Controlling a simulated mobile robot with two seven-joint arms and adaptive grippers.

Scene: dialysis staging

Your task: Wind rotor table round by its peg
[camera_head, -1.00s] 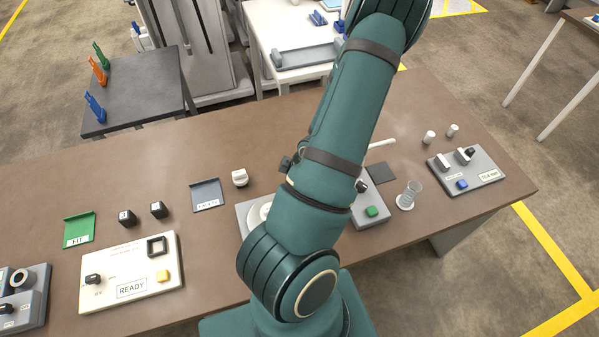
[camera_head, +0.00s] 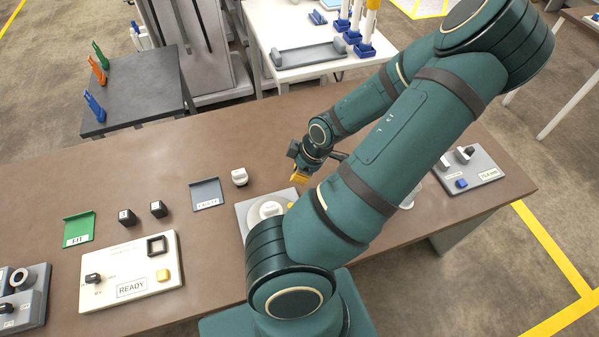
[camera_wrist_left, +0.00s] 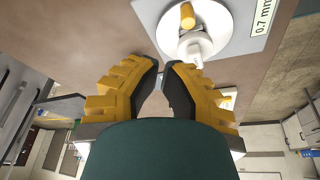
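The rotor table (camera_head: 257,213) is a white disc on a grey plate at the middle of the bench. My arm hides its right side in the head view. In the left wrist view the disc (camera_wrist_left: 173,32) shows at the top, with an orange upright peg (camera_wrist_left: 187,15) and a white hub part. My left gripper (camera_head: 299,180) has yellow fingers and hangs just beyond and right of the disc. In the left wrist view its fingertips (camera_wrist_left: 161,66) are apart by a narrow gap, with nothing held between them. The peg is outside the fingers. My right gripper is not in view.
A white READY panel (camera_head: 130,272), a green tray (camera_head: 79,229) and two black blocks are at the left. A grey tray (camera_head: 207,194) and a small white block (camera_head: 239,177) are near the rotor plate. A grey switch panel (camera_head: 481,170) is at the right.

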